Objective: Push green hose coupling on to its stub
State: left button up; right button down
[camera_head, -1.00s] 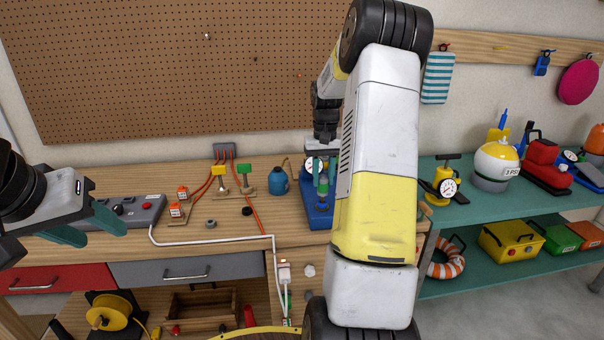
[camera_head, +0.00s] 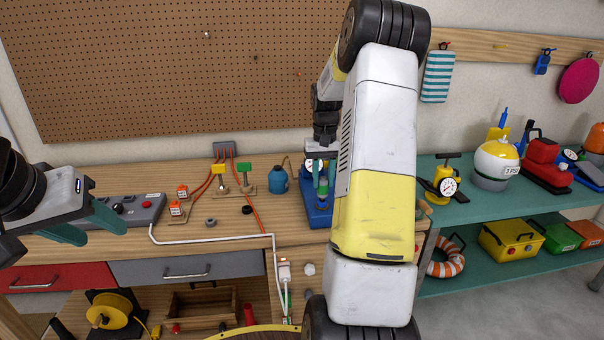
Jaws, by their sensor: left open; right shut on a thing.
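The green hose coupling (camera_head: 323,187) is small and upright at the blue stand (camera_head: 318,215) on the workbench. My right gripper (camera_head: 321,168) points down over it and is shut on it. My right arm covers the right side of the stand. The stub is not clearly visible, so I cannot tell how far the coupling sits on it. A round white gauge shows partly behind the gripper. My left gripper (camera_head: 95,227) is open and empty, at the left above the front of the bench.
A blue bottle (camera_head: 279,180) stands just left of the stand. Yellow (camera_head: 220,178) and green (camera_head: 245,177) tagged pieces with red cables stand further left. A grey switch box (camera_head: 140,212) lies near my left gripper. A teal shelf (camera_head: 470,210) with pumps is at the right.

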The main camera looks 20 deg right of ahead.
jog(key=shift+f, duration=0.95)
jog(key=c, duration=1)
grip_release()
notch_tip(320, 180, up, 8)
jog(key=shift+f, duration=0.25)
jog(key=shift+r, duration=0.2)
